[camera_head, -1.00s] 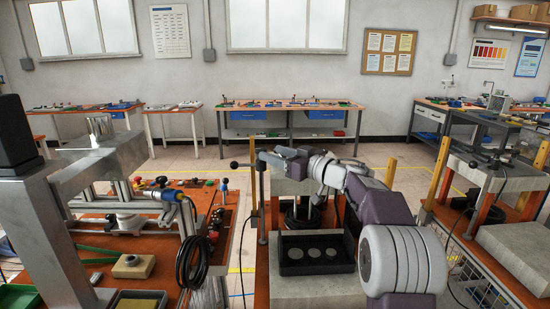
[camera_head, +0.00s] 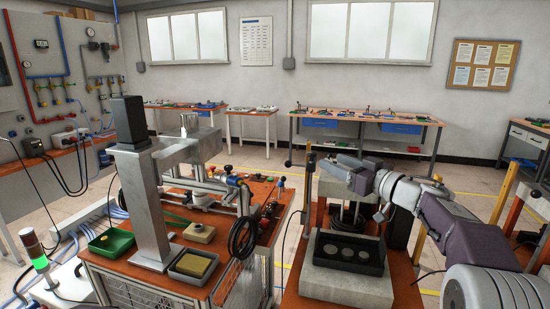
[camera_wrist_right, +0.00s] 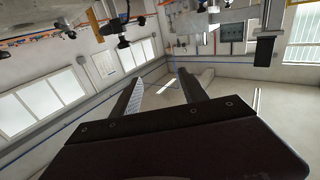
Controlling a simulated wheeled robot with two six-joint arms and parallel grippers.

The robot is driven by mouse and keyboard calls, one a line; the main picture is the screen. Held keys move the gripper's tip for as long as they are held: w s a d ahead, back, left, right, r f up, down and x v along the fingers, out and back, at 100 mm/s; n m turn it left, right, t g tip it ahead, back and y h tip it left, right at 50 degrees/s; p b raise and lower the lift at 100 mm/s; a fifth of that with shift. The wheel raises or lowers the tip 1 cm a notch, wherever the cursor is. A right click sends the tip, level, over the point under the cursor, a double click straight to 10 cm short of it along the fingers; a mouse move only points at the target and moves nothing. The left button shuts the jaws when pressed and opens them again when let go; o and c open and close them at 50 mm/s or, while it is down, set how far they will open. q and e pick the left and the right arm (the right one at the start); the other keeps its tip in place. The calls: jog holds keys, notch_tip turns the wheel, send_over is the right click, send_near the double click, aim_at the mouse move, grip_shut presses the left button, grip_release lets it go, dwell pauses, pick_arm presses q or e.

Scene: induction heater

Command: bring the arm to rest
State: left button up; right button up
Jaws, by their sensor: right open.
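My right arm comes in from the right edge of the head view. Its gripper (camera_head: 342,164) is at the far end of the arm, above and behind the black tray (camera_head: 374,266). In the right wrist view the two dark fingers (camera_wrist_right: 162,90) stand apart with nothing between them. The gripper is open and empty, and its camera faces the wall and windows at a strong tilt. My left gripper is not in view.
The black tray holds three round grey discs and lies on a grey block (camera_head: 342,287). A metal press-like frame (camera_head: 147,215) and a green bin (camera_head: 112,243) stand on the orange bench to the left. Open floor (camera_head: 285,160) lies behind the benches.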

jog(key=s+a+r+m+t+h+p, duration=0.1)
jog(key=s+a+r+m+h+p, duration=0.1)
jog(key=a+m+p, duration=0.25)
jog(key=s+d+f+m+g+h+p, duration=0.1)
jog(key=s+d+f+m+g+h, duration=0.2)
jog(key=f, duration=0.6)
jog(key=s+d+f+m+g+h+p, duration=0.2)
jog(key=s+f+h, duration=0.3)
jog(key=f, duration=0.5)
jog(key=s+f+g, duration=0.3)
jog(key=s+f, duration=0.2)
jog(key=s, duration=0.3)
jog(key=s+f+n+g, duration=0.1)
jog(key=s+f+g, duration=0.2)
jog(key=s+f, duration=0.2)
jog(key=s+d+f+n+g, duration=0.1)
jog(key=s+f+g, duration=0.2)
jog(key=s, duration=0.7)
jog(key=shift+s+f+g, duration=0.3)
jog(key=shift+s+f, duration=0.1)
jog(key=shift+f, duration=0.5)
